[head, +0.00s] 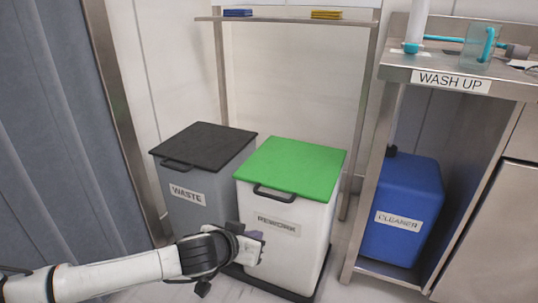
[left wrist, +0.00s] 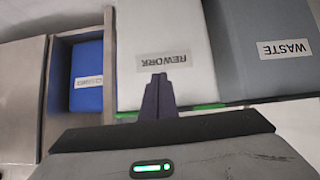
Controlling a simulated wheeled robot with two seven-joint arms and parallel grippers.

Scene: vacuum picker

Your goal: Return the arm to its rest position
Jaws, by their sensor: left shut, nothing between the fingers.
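My left arm (head: 110,276) comes in from the lower left of the head view. My left gripper (head: 256,245) is in front of the white REWORK bin, near its lower front face. In the left wrist view the fingers of the left gripper (left wrist: 158,98) are together, with nothing between them, and overlap the bin's front below its label. I cannot tell whether they touch the bin. My right gripper is in neither view.
The REWORK bin (head: 285,255) has a shut green lid. The grey WASTE bin (head: 190,205) with a black lid stands left of it. A blue CLEANER container (head: 402,195) sits under the WASH UP counter (head: 400,66). A blue curtain (head: 50,130) hangs at left.

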